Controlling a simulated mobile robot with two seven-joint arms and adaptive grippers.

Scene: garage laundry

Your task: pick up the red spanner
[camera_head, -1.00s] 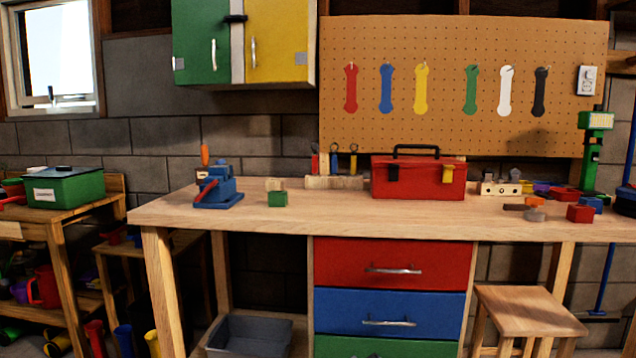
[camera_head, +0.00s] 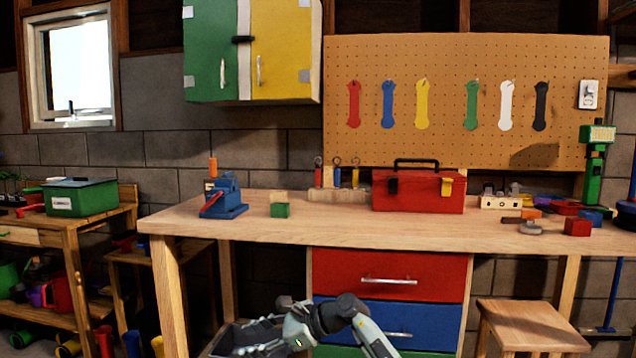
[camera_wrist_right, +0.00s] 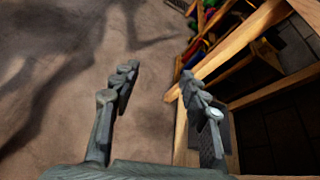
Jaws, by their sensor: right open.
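The red spanner (camera_head: 353,104) hangs flat on the pegboard (camera_head: 440,150), first at the left in a row of coloured spanners. My right gripper (camera_head: 235,338) is low in the head view, in front of the workbench and below its top, well below and left of the red spanner. In the right wrist view my right gripper (camera_wrist_right: 158,76) has its fingers apart with nothing between them; the floor lies beyond. The red spanner does not show in the wrist view. My left gripper is not in view.
The workbench (camera_head: 340,229) stands below the pegboard. A red toolbox (camera_head: 418,191), a wooden rack with small tools (camera_head: 338,195) and a blue vise (camera_head: 224,198) stand on it. A stool (camera_head: 525,325) is at lower right. The bench top's front strip is mostly clear.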

